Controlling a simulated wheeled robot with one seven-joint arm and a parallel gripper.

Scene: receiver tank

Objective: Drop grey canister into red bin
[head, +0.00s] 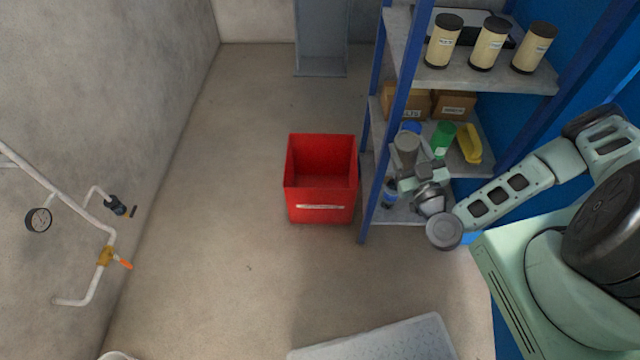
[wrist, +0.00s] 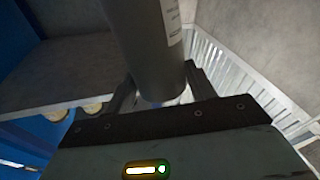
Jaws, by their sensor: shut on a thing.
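The grey canister (head: 406,147) is in my gripper (head: 412,170) beside the shelf in the head view. In the wrist view the grey canister (wrist: 148,50) stands between the two fingers of my gripper (wrist: 160,88), with a white label on its side. My gripper is shut on it. The red bin (head: 320,205) stands on the floor to the left of the shelf, open at the top, and looks empty. The canister is to the right of the bin and not over it.
The blue-framed shelf (head: 470,75) holds several cream canisters, cardboard boxes (head: 453,105), a green item (head: 443,138) and a yellow item (head: 469,143). A shelf post stands between bin and gripper in the picture. White pipes (head: 70,200) line the left wall. Floor left of the bin is clear.

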